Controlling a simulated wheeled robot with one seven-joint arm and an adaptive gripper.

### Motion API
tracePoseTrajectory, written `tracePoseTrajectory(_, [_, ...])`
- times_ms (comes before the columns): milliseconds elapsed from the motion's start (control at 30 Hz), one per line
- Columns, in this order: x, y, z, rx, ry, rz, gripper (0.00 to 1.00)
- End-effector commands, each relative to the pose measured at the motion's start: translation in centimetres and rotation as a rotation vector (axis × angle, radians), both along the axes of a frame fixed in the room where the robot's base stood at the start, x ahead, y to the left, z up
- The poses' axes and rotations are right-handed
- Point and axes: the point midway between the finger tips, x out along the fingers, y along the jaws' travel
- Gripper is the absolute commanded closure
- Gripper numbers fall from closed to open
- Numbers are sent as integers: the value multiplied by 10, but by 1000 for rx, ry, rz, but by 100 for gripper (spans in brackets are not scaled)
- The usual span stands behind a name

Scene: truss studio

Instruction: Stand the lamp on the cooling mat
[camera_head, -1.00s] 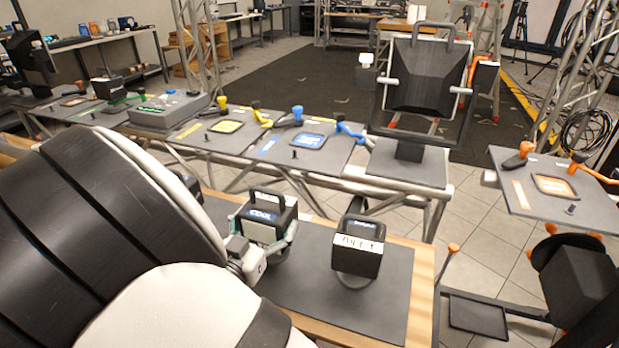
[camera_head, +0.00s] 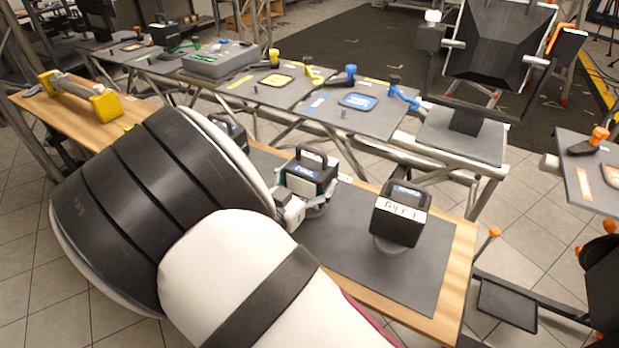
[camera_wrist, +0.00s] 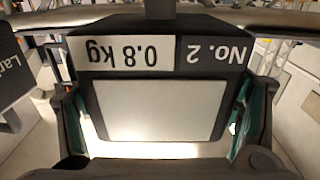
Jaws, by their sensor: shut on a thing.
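A black box-shaped lamp (camera_head: 308,172) with a top handle and a pale front panel is in my gripper (camera_head: 300,192). In the wrist view the lamp (camera_wrist: 160,110) fills the middle, with labels reading "No. 2" and "0.8 kg" upside down. The fingers of my gripper (camera_wrist: 160,128) are shut on its left and right sides. The lamp looks upright, over a dark grey mat (camera_head: 400,280) on a wooden bench. I cannot tell whether its round base touches the mat. No visible writing marks this mat as the cooling mat.
A similar lamp (camera_head: 400,215) stands on the mat to the right. Another black box (camera_head: 232,133) is partly hidden behind my arm. A yellow-ended object (camera_head: 90,98) lies at the bench's left. Tables with blue and yellow markings stand behind. The mat's front right is bare.

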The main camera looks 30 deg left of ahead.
Motion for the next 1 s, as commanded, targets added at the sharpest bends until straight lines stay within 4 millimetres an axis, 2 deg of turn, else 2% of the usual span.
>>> tracePoseTrajectory(67, [1, 0, 0, 1, -4, -1, 78])
tracePoseTrajectory(100, [0, 0, -3, -1, 0, 0, 15])
tracePoseTrajectory(167, [0, 0, -2, -1, 0, 0, 1])
tracePoseTrajectory(633, [-4, 1, 0, 0, 1, 1, 0])
tracePoseTrajectory(767, [-22, 3, 1, 0, 1, 3, 0])
tracePoseTrajectory(1000, [-72, 7, 1, -1, 1, 3, 0])
